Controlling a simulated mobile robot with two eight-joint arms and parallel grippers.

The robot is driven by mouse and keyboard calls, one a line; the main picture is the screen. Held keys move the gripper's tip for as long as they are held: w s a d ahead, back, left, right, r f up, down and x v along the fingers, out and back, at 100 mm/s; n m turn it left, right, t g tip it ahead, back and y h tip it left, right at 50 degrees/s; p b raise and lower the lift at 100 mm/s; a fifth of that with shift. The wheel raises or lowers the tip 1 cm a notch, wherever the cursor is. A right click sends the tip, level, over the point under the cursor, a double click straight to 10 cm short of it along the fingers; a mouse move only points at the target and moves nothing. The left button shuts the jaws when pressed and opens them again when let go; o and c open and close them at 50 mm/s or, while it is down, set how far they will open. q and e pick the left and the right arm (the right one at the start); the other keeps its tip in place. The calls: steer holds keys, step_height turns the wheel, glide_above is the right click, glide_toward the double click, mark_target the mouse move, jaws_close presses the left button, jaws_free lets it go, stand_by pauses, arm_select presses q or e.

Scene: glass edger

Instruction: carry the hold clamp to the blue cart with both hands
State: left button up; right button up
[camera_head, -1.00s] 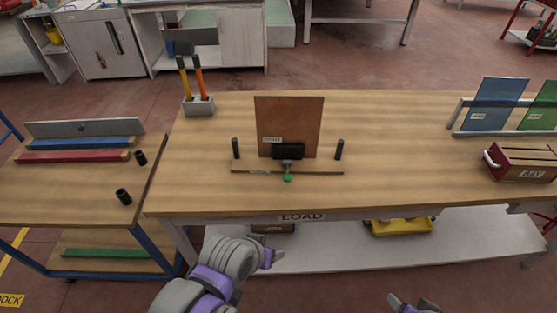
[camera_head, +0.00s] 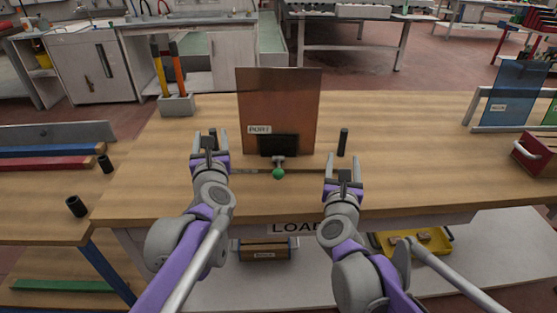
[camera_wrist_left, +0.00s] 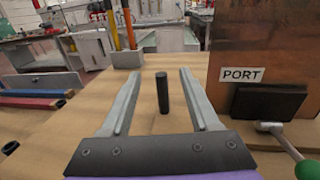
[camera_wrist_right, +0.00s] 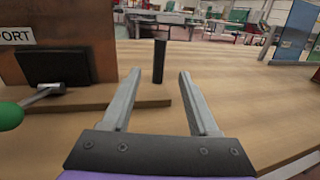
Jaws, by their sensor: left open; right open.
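The hold clamp is a low wooden bar (camera_head: 306,171) on the table, with a black pad (camera_head: 279,145) and green knob (camera_head: 278,174) in the middle, against an upright brown plate (camera_head: 280,100) labelled PORT. Black upright posts stand near its ends: the left post (camera_wrist_left: 162,92) and the right post (camera_head: 343,141). My left gripper (camera_head: 208,146) is open, with the left post ahead between its fingers. My right gripper (camera_head: 343,168) is open in front of the right post, which shows beyond its fingertips in the right wrist view (camera_wrist_right: 159,62). The blue-framed cart (camera_head: 103,268) stands at the left.
The cart top holds a blue bar (camera_head: 40,150), a red bar (camera_head: 45,163) and two black posts (camera_head: 76,206). A grey block (camera_head: 176,105) with two upright tools stands at the table's back left. A red box (camera_head: 535,158) and a blue panel (camera_head: 515,95) are at the right.

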mark_target(343, 141)
arm_select(q)
steer(key=shift+s+r, duration=0.1)
arm_select(e)
steer(key=shift+s, duration=0.1)
arm_select(q)
step_height(343, 141, down, 8)
arm_select(e)
steer(key=x, duration=0.5)
steer(key=shift+w, duration=0.25)
arm_select(q)
steer(key=w, duration=0.3)
steer(key=w+a, duration=0.1)
steer(key=w, duration=0.1)
steer(key=shift+w, duration=0.4)
arm_select(e)
steer(key=x, duration=0.4)
steer(key=shift+w, duration=0.1)
arm_select(q)
steer(key=shift+w+a, duration=0.2)
steer(key=shift+w, duration=0.65)
arm_select(e)
steer(key=shift+w+d, duration=0.1)
steer(key=shift+w, duration=0.5)
arm_select(q)
jaws_close()
arm_select(e)
jaws_close()
